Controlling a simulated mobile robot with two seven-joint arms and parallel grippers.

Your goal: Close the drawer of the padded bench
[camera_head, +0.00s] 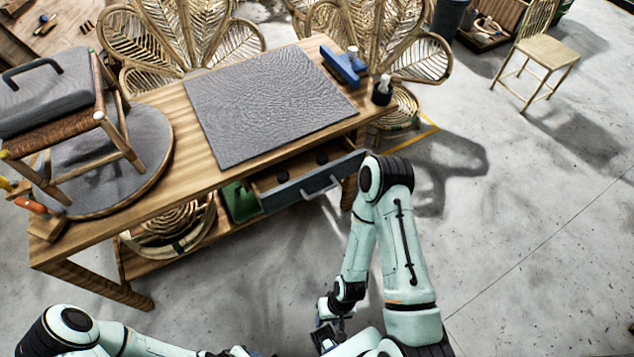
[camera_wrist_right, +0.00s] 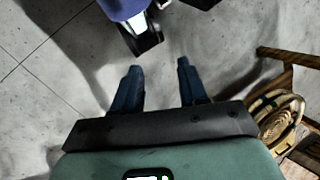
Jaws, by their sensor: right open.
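The padded bench is a long wooden table with a grey textured pad (camera_head: 265,105) on its top. Its drawer (camera_head: 315,182), with a grey-blue front and a handle, is pulled out under the front edge. Several small dark round items lie inside. My right gripper (camera_head: 330,325) is low in front of the bench, well away from the drawer. In the right wrist view my right gripper (camera_wrist_right: 160,75) has its two dark fingers apart with nothing between them. My left arm enters at the lower left; its hand is mostly cut off by the bottom edge.
A stool with a grey seat (camera_head: 48,88) stands on a round board at the left of the bench. A blue tool (camera_head: 342,66) and a dark bottle (camera_head: 382,90) stand at the right end. A green box (camera_head: 240,202) sits beside the drawer.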

